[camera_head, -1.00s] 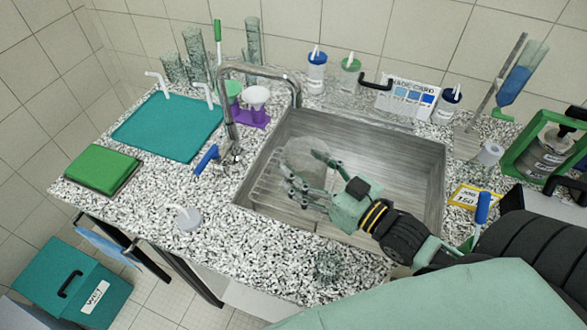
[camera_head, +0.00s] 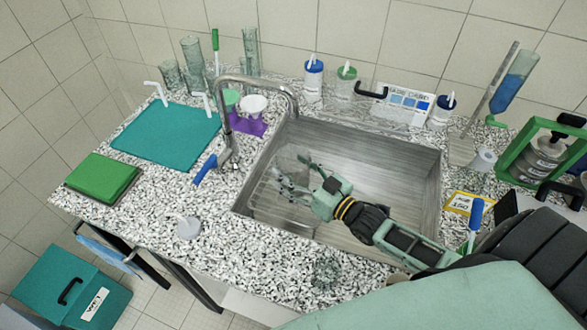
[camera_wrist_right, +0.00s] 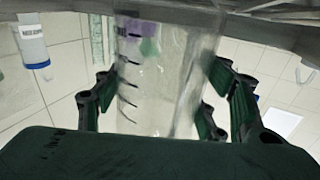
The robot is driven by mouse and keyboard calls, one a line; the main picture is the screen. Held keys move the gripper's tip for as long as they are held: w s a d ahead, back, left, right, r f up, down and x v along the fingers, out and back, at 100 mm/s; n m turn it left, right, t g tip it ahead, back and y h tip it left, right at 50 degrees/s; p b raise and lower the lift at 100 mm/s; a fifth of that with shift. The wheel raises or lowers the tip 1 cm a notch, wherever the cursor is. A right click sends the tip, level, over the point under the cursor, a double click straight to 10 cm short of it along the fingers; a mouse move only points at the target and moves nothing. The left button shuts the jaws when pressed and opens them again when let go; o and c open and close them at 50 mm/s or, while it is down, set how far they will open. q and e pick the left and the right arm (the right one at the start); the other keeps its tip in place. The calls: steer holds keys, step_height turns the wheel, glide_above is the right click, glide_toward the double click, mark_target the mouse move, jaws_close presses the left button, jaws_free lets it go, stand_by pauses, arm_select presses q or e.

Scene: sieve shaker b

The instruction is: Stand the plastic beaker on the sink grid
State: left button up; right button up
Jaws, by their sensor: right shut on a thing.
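The clear plastic beaker (camera_wrist_right: 160,75) fills the middle of the right wrist view, with dark graduation marks on its wall. My right gripper (camera_head: 292,180) is shut on it, with green-padded fingers on both sides. In the head view the beaker (camera_head: 290,160) is a faint see-through shape over the left part of the steel sink (camera_head: 385,165). The sink grid (camera_head: 280,205) shows as thin bars at the sink's left side, partly behind the fingers. I cannot tell whether the beaker touches the grid. My left gripper is not in view.
The tap (camera_head: 232,130) arches over the sink's left rim, close to the beaker. A teal mat (camera_head: 165,132) and a green box (camera_head: 103,177) lie further left. Bottles stand behind the sink, and a green frame (camera_head: 515,165) stands at the right.

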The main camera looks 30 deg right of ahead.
steer(key=o, duration=0.8)
steer(key=shift+f, duration=0.15)
steer(key=shift+c, duration=0.2)
steer(key=o, duration=0.5)
steer(key=shift+r, duration=0.25)
steer(key=p+v, duration=0.3)
steer(key=v, duration=0.7)
steer(key=shift+s+d+p, duration=0.15)
steer(key=shift+s+p, duration=0.2)
steer(key=shift+s+d+f, duration=0.1)
steer(key=shift+s+d, duration=0.1)
steer(key=shift+s, duration=0.4)
